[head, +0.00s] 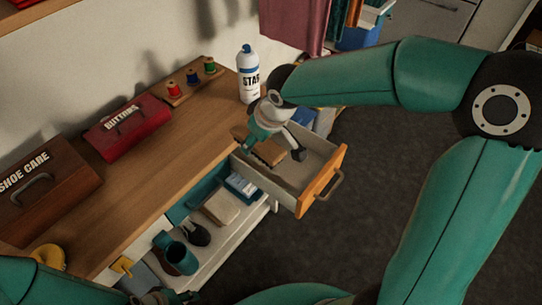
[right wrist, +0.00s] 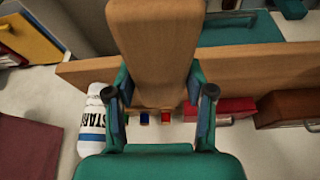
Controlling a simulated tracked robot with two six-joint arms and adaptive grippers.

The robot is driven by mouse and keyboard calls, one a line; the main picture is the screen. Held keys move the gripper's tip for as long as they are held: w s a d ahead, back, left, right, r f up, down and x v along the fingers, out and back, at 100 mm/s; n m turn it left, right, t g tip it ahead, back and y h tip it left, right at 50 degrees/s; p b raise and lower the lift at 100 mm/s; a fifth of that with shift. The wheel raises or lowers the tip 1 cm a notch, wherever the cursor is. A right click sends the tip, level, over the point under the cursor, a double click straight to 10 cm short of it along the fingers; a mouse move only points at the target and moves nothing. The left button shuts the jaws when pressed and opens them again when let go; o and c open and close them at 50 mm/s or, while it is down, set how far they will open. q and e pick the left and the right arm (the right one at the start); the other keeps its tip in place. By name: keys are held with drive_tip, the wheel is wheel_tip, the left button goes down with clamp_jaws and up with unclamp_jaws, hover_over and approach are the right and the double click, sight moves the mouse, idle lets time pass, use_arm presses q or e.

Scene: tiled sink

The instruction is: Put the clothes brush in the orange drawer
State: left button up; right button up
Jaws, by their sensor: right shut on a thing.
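The orange drawer (head: 322,180) is pulled open from the wooden table, its orange front facing right. My right gripper (head: 272,143) is over the inner part of the drawer, shut on the wooden clothes brush (head: 268,152). In the right wrist view the brush (right wrist: 155,45) is a broad wooden block between the two fingers. Its bristles are not clearly visible. I cannot tell whether the brush touches the drawer floor. My left gripper (head: 160,297) shows only partly at the bottom edge, and its jaws are unclear.
On the table (head: 150,180) stand a white spray can (head: 248,75), a spool rack (head: 192,84), a red buttons box (head: 128,126) and a brown shoe care box (head: 42,198). A lower open shelf (head: 215,245) holds a cup, brush and blocks. Dark floor is free to the right.

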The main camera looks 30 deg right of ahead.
drive_tip(key=w+d+b, duration=0.3)
drive_tip(key=d+b, duration=0.3)
wheel_tip(320, 180, up, 3)
drive_tip(key=n+b, duration=0.1)
drive_tip(key=b, duration=0.5)
hover_over(288, 167)
drive_tip(key=shift+y, duration=0.3)
wheel_tip(288, 167, down, 19)
drive_tip(key=shift+r+b, duration=0.2)
drive_tip(key=shift+b, duration=1.05)
drive_tip(key=shift+f+b, duration=0.5)
drive_tip(key=shift+f, duration=0.05)
drive_tip(key=shift+f, duration=0.1)
drive_tip(key=o, duration=1.2)
